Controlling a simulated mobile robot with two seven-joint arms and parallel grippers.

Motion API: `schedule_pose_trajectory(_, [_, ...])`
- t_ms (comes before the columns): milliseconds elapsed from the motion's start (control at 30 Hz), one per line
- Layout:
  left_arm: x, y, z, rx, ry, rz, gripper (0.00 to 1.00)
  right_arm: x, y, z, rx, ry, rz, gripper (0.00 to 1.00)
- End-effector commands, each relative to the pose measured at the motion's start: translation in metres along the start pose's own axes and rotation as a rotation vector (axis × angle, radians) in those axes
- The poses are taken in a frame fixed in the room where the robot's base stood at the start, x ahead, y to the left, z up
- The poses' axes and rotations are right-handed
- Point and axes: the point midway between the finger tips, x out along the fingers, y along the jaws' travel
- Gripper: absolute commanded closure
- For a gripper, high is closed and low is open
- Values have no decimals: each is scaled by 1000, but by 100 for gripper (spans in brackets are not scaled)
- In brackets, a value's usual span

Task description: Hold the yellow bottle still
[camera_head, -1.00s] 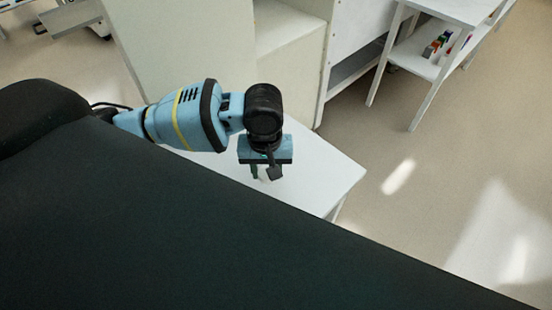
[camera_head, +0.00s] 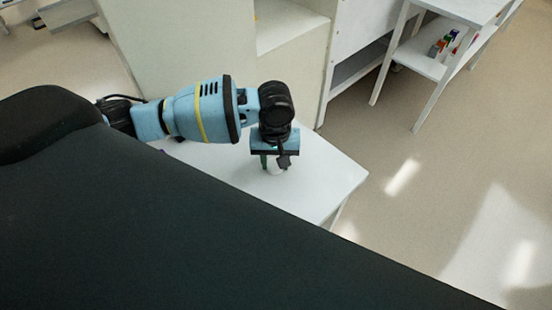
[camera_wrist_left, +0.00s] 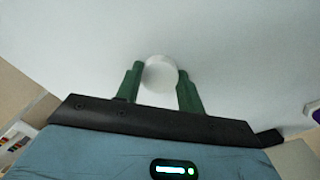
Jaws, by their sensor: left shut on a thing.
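My left gripper (camera_head: 273,163) is over the white table (camera_head: 318,180). Its green fingers (camera_wrist_left: 160,84) are shut on a white round-topped thing (camera_wrist_left: 160,74), one finger on each side. In the head view a pale bit of this thing (camera_head: 274,170) shows between the fingers. No yellow shows on it, so I cannot tell whether it is the yellow bottle. Its lower part is hidden, and I cannot tell whether it touches the table. My right gripper is not in view.
A small white-and-purple thing (camera_wrist_left: 314,111) is at the right edge of the wrist view. A pale cabinet (camera_head: 290,60) stands behind the table. A shelf unit (camera_head: 425,62) with small coloured items is at the back right. The table's right part is bare.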

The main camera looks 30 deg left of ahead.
Motion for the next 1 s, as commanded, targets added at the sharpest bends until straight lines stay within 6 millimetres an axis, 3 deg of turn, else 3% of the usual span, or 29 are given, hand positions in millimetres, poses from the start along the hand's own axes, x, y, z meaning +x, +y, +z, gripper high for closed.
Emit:
schedule_pose_trajectory(300, [1, 0, 0, -1, 3, 1, 89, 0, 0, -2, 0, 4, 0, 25])
schedule_pose_trajectory(333, [1, 0, 0, 0, 3, 1, 59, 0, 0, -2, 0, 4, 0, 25])
schedule_pose_trajectory(500, [1, 0, 0, 0, 3, 1, 40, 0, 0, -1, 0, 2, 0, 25])
schedule_pose_trajectory(833, [-2, 0, -1, 0, 3, 1, 40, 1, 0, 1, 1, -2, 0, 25])
schedule_pose_trajectory(1000, [-25, 1, -1, 0, 7, 5, 40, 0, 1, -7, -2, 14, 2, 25])
